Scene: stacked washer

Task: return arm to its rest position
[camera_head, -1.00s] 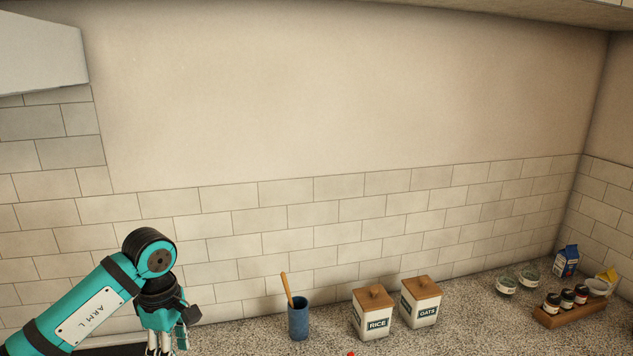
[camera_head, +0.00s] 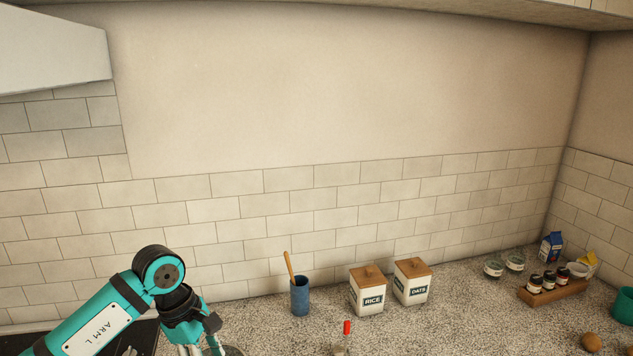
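My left arm, teal and black with an "ARM L" label, comes in at the lower left. My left gripper (camera_head: 204,347) points down at the bottom edge of the head view. Its fingertips are cut off by the frame, so I cannot tell whether it is open or what is between the fingers. It is in front of the counter, left of the blue holder. My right arm and gripper are not in view.
On the speckled counter (camera_head: 265,325) stand a blue holder (camera_head: 300,298) with a wooden utensil, a RICE canister (camera_head: 368,296), an OATS canister (camera_head: 413,286) and a wooden jar rack (camera_head: 556,291). A red-handled tool (camera_head: 347,328) lies nearer. A dark cooktop (camera_head: 140,338) is at lower left.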

